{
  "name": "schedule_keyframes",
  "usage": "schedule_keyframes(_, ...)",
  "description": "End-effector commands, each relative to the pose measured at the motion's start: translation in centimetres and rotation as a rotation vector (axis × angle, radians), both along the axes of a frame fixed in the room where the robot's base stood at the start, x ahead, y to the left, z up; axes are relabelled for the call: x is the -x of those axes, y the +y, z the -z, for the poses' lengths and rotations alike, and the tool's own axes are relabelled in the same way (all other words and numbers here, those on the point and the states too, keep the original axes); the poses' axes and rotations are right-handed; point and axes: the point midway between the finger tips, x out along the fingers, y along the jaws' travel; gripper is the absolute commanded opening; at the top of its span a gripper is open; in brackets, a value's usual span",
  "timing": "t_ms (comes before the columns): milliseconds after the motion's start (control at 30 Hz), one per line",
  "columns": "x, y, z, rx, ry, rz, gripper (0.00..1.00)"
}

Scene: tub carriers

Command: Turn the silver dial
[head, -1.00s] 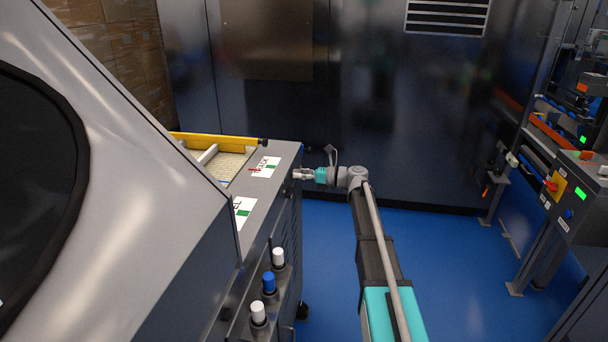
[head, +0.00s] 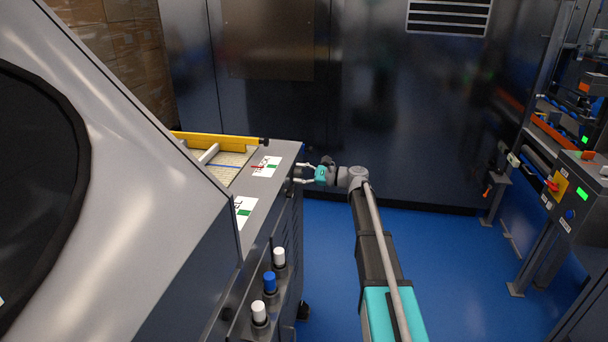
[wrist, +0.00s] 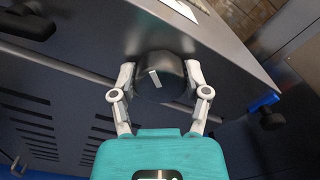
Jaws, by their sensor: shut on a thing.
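A round dark dial (wrist: 160,84) with a pale pointer mark shows in the wrist view, on the edge of the grey machine. It looks dark grey to black rather than silver here. The mark is tilted. My gripper (wrist: 161,73) has one finger on each side of the dial and is shut on it. In the head view my gripper (head: 304,173) is at the right side of the machine's top edge. The dial cannot be made out there.
The machine (head: 284,162) carries a yellow bar (head: 215,142) and labels on top. White and blue knobs (head: 269,282) stand on its near side. Another black knob (wrist: 27,25) shows at the wrist view's upper left. Blue floor (head: 450,270) is clear to the right.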

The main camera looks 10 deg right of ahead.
Motion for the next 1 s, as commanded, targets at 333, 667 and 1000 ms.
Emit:
schedule_keyframes(333,0.67,0.55,0.24,0.129,-0.302,-0.015,0.13)
schedule_keyframes(667,0.75,0.51,0.38,0.235,-0.553,-0.015,0.13)
schedule_keyframes(1000,0.75,0.41,0.45,0.287,-0.677,-0.013,0.13)
